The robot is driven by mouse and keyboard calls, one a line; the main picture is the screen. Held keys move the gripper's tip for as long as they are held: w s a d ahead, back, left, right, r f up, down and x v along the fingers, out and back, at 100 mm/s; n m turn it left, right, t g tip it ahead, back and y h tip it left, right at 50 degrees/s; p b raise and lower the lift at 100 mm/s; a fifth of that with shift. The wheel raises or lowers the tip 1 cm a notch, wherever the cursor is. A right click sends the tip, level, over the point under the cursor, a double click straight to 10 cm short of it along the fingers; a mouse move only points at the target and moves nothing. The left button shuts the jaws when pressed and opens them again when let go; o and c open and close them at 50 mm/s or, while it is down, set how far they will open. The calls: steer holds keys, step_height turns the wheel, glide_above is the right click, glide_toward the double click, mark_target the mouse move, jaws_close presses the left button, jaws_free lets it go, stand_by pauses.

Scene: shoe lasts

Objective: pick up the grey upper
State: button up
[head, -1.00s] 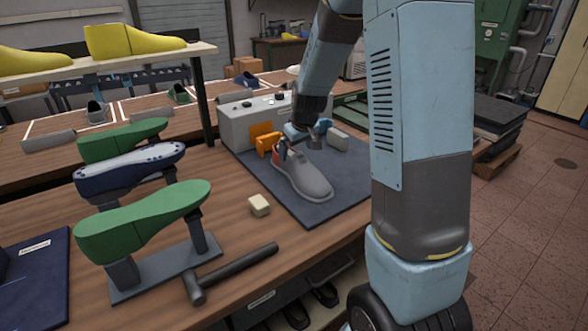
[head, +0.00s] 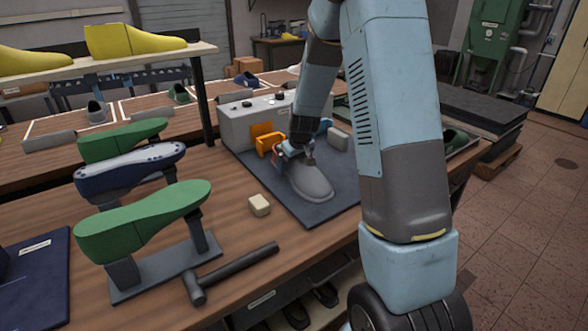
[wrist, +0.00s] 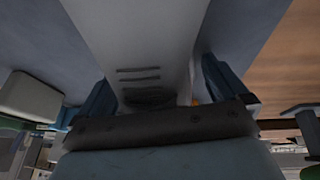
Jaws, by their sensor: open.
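The grey upper (head: 312,182) lies on the dark mat (head: 345,185) on the bench, its toe toward the front of the mat. In the wrist view the grey upper (wrist: 140,35) runs between my two blue fingers, with dark slots across it. My gripper (head: 294,152) is open and low over the rear part of the upper, one finger on each side in the wrist view (wrist: 155,85). My gripper and wrist hide part of the upper's rear end. Whether the fingers touch it I cannot tell.
An orange block (head: 268,143) and a grey control box (head: 240,125) stand close behind the upper. A small grey block (head: 338,139) is at the mat's back. A cream block (head: 260,205), a hammer (head: 230,272) and green lasts (head: 140,220) are to the left.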

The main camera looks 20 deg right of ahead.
steer(key=shift+c, duration=0.2)
steer(key=c, duration=1)
